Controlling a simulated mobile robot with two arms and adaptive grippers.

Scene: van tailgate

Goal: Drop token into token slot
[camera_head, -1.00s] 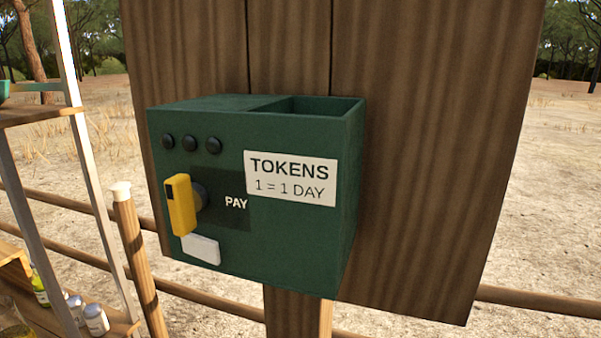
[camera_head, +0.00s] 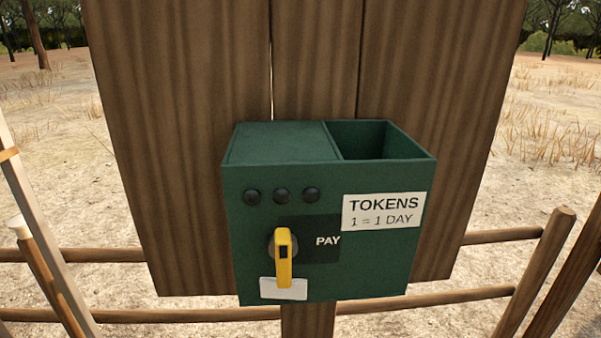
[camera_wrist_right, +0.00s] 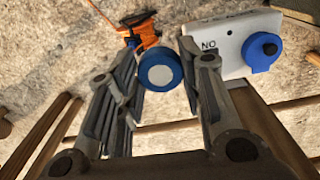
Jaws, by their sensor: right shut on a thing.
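A green token box (camera_head: 380,270) is fixed to a wooden board in the head view. A white label (camera_head: 382,211) on its front reads "TOKENS 1 = 1 DAY". An open-topped compartment (camera_head: 375,141) is at its upper right. A yellow lever (camera_head: 284,258) stands beside the word PAY. In the right wrist view my right gripper (camera_wrist_right: 166,62) is shut on a round blue token (camera_wrist_right: 160,72) with a white centre, between its fingertips. My right gripper is not seen in the head view, so its distance from the box cannot be told. My left gripper is in no view.
The wooden board (camera_head: 170,150) rises behind the box. Rail fencing (camera_head: 480,298) runs low behind it. In the right wrist view a white box (camera_wrist_right: 228,42) with a blue knob (camera_wrist_right: 262,52) and an orange object (camera_wrist_right: 142,35) lie beyond the fingers.

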